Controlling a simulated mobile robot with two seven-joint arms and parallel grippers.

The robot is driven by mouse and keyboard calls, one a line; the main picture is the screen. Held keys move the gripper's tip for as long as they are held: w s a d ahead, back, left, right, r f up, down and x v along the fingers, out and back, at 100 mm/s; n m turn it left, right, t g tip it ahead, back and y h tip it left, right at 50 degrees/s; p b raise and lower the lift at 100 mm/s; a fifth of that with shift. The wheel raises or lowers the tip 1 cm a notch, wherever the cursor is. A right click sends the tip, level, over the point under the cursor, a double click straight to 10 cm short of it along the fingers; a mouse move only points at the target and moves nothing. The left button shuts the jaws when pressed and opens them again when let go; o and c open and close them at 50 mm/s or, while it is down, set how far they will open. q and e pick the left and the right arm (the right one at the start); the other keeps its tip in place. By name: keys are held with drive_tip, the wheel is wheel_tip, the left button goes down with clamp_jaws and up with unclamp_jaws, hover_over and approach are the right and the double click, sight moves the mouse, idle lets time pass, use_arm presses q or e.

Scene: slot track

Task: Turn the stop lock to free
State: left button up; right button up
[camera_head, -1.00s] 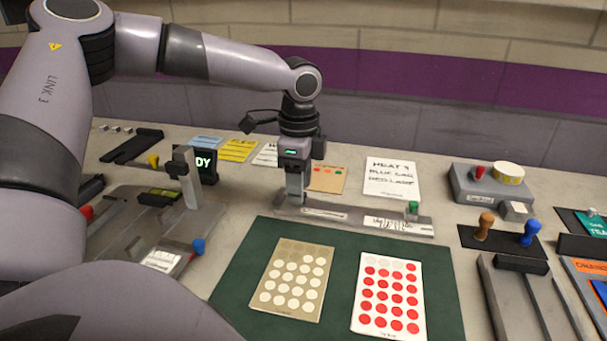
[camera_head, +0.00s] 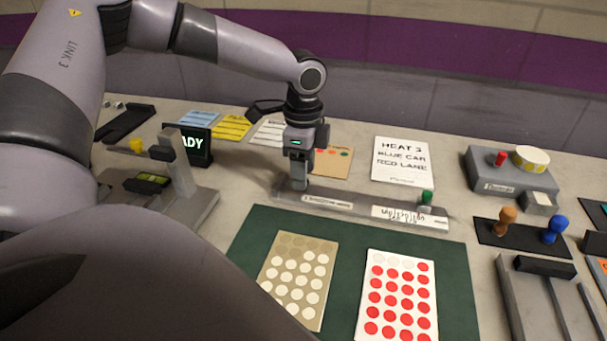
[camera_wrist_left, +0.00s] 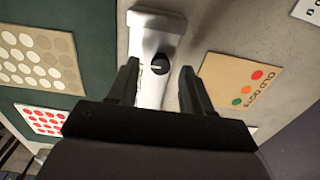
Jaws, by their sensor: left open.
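A grey bar-shaped unit (camera_head: 358,208) lies behind the green mat, with paper labels and a green knob (camera_head: 426,197) at its right end. In the left wrist view, a small round black knob (camera_wrist_left: 159,66) with a pale pointer line sits on the bar; I take it as the stop lock. My left gripper (camera_head: 296,183) points down over the bar's left part, hiding the black knob in the head view. In the left wrist view its open fingers (camera_wrist_left: 159,75) stand either side of the knob, with gaps on both sides. The lock's lettering is not readable. My right gripper is not in view.
The green mat (camera_head: 350,255) holds two dotted cards. A card reading "HEAT 3 BLUE CAR RED LANE" (camera_head: 403,160) lies behind the bar. A grey box (camera_head: 510,180) and a brown and blue peg (camera_head: 555,230) stand right. A lit display (camera_head: 197,147) stands left.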

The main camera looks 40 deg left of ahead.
use_arm(q)
drive_tip(key=shift+f, duration=0.95)
clamp_jaws()
